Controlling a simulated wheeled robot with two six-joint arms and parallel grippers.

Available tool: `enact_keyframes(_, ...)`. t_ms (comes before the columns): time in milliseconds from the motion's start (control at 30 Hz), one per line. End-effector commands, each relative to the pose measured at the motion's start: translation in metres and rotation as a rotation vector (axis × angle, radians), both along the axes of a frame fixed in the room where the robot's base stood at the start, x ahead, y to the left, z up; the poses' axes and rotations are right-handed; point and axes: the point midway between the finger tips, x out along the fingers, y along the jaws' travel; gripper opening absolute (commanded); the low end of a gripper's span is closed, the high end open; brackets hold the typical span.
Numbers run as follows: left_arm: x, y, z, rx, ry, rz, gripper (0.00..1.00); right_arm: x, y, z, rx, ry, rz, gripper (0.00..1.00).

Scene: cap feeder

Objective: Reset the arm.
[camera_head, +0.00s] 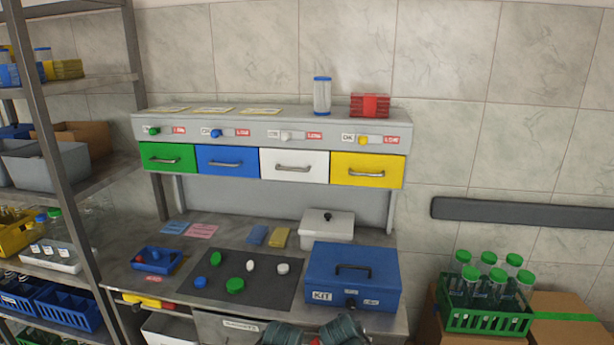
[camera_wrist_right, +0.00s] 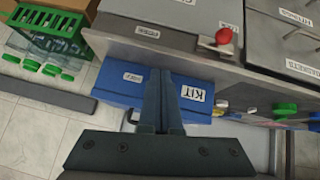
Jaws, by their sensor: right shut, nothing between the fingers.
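My right gripper (camera_wrist_right: 160,76) is shut in the right wrist view, its two dark fingers pressed together with nothing between them. Behind the fingers is the blue KIT box (camera_wrist_right: 120,86), which appears upside down there. I cannot tell whether the fingers touch it. In the head view the KIT box (camera_head: 352,272) stands closed on the right part of the workbench (camera_head: 208,232). Dark ribbed shapes show at the bottom edge of the head view, cut off, and I cannot tell what they are. My left gripper is not in view.
Green, blue, white and yellow drawers (camera_head: 228,162) are shut above the bench. Several caps lie on a dark mat (camera_head: 215,294), beside a blue tray (camera_head: 172,267). A green bottle crate (camera_head: 490,321) stands right of the bench. Metal shelves (camera_head: 62,150) stand at left.

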Motion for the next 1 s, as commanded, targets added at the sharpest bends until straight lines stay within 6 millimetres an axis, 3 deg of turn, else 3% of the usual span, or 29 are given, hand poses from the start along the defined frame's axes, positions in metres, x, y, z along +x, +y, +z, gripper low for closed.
enact_keyframes(100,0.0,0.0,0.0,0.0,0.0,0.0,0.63,-0.051,0.021,-0.033,-0.021,0.282,0.084,0.0)
enact_keyframes(200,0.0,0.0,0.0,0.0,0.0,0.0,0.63,-0.092,0.037,-0.048,-0.025,0.489,0.177,0.0)
enact_keyframes(300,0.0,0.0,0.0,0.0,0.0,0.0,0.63,-0.126,0.05,-0.055,-0.02,0.646,0.264,0.0)
enact_keyframes(400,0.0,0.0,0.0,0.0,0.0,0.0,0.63,-0.147,0.058,-0.057,-0.015,0.744,0.328,0.0)
enact_keyframes(567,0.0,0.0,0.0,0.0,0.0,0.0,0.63,-0.159,0.062,-0.058,-0.01,0.797,0.365,0.0)
enact_keyframes(1000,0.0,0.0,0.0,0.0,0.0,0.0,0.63,-0.159,0.061,-0.057,-0.011,0.795,0.362,0.0)
